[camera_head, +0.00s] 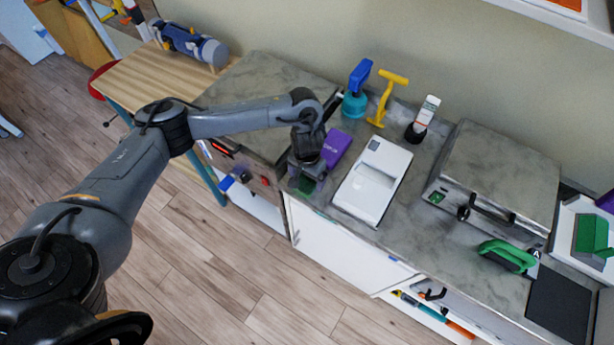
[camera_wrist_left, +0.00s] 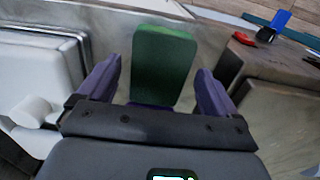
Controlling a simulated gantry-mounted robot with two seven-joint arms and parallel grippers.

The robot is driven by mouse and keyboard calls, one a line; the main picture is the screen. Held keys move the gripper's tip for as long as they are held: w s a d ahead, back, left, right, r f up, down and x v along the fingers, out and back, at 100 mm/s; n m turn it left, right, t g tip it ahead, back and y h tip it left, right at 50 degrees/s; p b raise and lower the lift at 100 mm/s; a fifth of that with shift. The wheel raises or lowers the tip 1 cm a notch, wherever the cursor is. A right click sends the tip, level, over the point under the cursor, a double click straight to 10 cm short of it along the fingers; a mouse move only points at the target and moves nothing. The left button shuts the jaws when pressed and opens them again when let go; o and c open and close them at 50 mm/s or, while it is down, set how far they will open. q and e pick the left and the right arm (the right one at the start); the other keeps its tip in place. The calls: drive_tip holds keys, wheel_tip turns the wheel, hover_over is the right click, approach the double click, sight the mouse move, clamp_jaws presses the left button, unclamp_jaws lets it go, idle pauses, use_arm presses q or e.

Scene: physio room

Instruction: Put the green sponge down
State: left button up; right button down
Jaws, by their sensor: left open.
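The green sponge (camera_wrist_left: 163,65) is between the two purple fingers of my left gripper (camera_wrist_left: 158,72) in the left wrist view, with a visible gap on each side. The gripper is open around it. In the head view my left gripper (camera_head: 307,174) points down at the front edge of the grey counter (camera_head: 407,225), left of the white device. Only a small green part of the sponge (camera_head: 306,185) shows beneath it there. I cannot tell exactly how the sponge's base rests on the counter. My right gripper is out of view.
A white device (camera_head: 373,180) stands close right of the gripper; a purple box (camera_head: 336,147) is just behind. A blue spray bottle (camera_head: 356,95), yellow tool (camera_head: 388,95) and white bottle (camera_head: 422,118) line the back. A grey case (camera_head: 495,180) and green-handled item (camera_head: 507,255) are farther right.

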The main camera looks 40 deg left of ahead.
sight(307, 180)
use_arm(q)
wheel_tip(307, 180, up, 11)
drive_tip(key=p, duration=0.5)
drive_tip(key=s+d+f+m+t+h, duration=0.1)
drive_tip(key=d+f+m, duration=0.15)
drive_tip(key=d, duration=0.55)
drive_tip(key=s+d+f+m+t+h, duration=0.1)
drive_tip(key=d+f+m+h, duration=0.15)
drive_tip(key=d, duration=0.45)
drive_tip(key=s+d+r+m+t+h, duration=0.2)
drive_tip(key=d+r, duration=0.1)
drive_tip(key=d, duration=0.5)
drive_tip(key=s+d+r+m+t+h, duration=0.1)
drive_tip(key=s+d+r+m+t, duration=0.15)
drive_tip(key=d, duration=0.55)
drive_tip(key=s+a+f+n+g+y, duration=0.1)
drive_tip(key=s+a+n+y, duration=0.1)
drive_tip(key=s+a, duration=0.5)
drive_tip(key=s+a+f+n+g+y, duration=0.1)
drive_tip(key=s+a, duration=0.6)
drive_tip(key=a, duration=0.8)
drive_tip(key=n+g+y, duration=0.1)
drive_tip(key=n+y, duration=0.1)
drive_tip(key=y, duration=0.1)
drive_tip(key=shift+s+a, duration=0.15)
drive_tip(key=shift+s, duration=0.05)
drive_tip(key=shift+n, duration=0.25)
